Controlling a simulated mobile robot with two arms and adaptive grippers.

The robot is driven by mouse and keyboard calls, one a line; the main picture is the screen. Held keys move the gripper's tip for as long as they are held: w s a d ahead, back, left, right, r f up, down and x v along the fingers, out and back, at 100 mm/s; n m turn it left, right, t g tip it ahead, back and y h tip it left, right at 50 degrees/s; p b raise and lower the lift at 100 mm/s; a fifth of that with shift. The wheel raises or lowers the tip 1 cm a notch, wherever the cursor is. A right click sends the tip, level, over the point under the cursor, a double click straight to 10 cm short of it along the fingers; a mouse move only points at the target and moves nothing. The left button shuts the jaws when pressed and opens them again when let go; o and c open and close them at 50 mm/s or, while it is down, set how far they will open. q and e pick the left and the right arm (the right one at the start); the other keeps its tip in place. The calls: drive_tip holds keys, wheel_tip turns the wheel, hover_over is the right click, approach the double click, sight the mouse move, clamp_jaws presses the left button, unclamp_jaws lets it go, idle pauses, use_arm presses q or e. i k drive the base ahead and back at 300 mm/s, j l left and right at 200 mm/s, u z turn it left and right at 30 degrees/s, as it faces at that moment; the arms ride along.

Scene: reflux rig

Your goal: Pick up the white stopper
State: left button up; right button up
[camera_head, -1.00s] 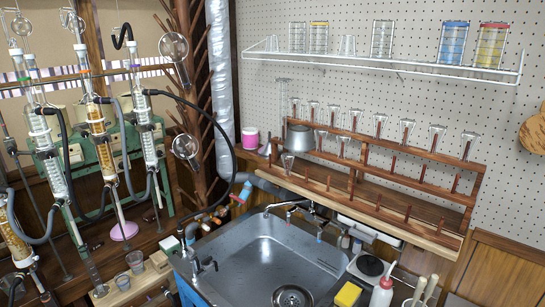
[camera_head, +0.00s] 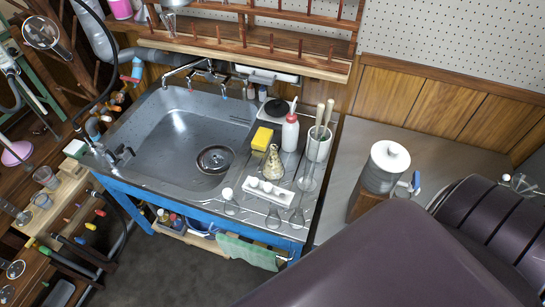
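Small white rounded pieces that look like stoppers (camera_head: 267,187) sit in a row on a white rack (camera_head: 284,204), on the metal drainboard right of the sink. Another small white rounded piece (camera_head: 227,193) sits on top of a small clear glass vessel just left of the rack. They are too small to tell more about their shape. Neither of my grippers is in view.
The sink (camera_head: 185,140) is empty. Around the rack stand a yellow sponge (camera_head: 262,138), a conical flask (camera_head: 273,162), a white bottle (camera_head: 290,133), a brush holder (camera_head: 318,145) and clear flasks (camera_head: 273,218). A large dark shape covers the lower right.

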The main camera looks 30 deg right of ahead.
sight(267, 186)
drive_tip(key=z, duration=1)
